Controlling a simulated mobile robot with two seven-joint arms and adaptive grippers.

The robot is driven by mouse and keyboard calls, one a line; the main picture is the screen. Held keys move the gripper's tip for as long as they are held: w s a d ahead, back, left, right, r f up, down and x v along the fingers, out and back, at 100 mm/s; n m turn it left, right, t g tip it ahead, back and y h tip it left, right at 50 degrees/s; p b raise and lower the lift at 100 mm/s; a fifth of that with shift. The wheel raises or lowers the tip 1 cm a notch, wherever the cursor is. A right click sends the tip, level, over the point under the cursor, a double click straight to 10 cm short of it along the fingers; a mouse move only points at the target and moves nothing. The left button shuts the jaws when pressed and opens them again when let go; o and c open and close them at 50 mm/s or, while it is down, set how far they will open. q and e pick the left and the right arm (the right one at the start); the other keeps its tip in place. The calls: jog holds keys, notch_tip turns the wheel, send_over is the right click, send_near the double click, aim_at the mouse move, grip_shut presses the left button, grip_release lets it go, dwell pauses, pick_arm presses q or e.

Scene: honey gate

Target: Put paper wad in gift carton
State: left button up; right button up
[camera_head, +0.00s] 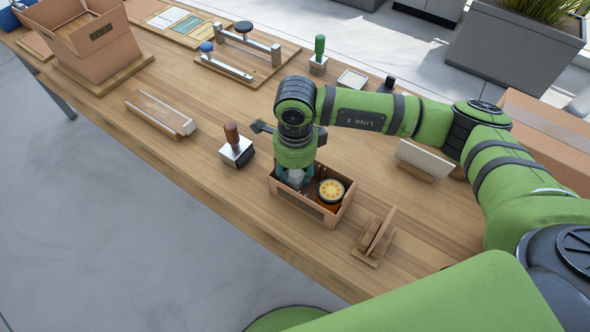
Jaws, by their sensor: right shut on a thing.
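The gift carton appears to be the small open brown box (331,218) near the table's front edge. A jar with a yellow lid (331,190) stands in its right part. My right gripper (294,182) points down into the left part of this box, beside the jar. It is shut on a pale, whitish lump, which looks like the paper wad (296,176). The gripper and box wall hide part of the wad, and I cannot tell whether it touches the floor of the box. My left gripper is not in view.
A stamp with a brown handle (232,134) stands left of the box, and a small wooden holder (375,238) stands right of it. A larger open carton (108,61) is at the far left. The front left tabletop (185,165) is clear.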

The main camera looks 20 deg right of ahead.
aim_at(295, 173)
jog(key=shift+f+b, duration=0.2)
jog(key=shift+b, duration=0.1)
jog(key=o, duration=0.4)
jog(key=shift+r, duration=0.1)
jog(key=shift+o, duration=0.2)
jog(key=shift+r+p, duration=0.2)
jog(key=shift+p, duration=0.15)
jog(key=shift+r, duration=0.25)
notch_tip(295, 173, up, 12)
jog(key=b, duration=0.3)
jog(key=shift+f, duration=0.25)
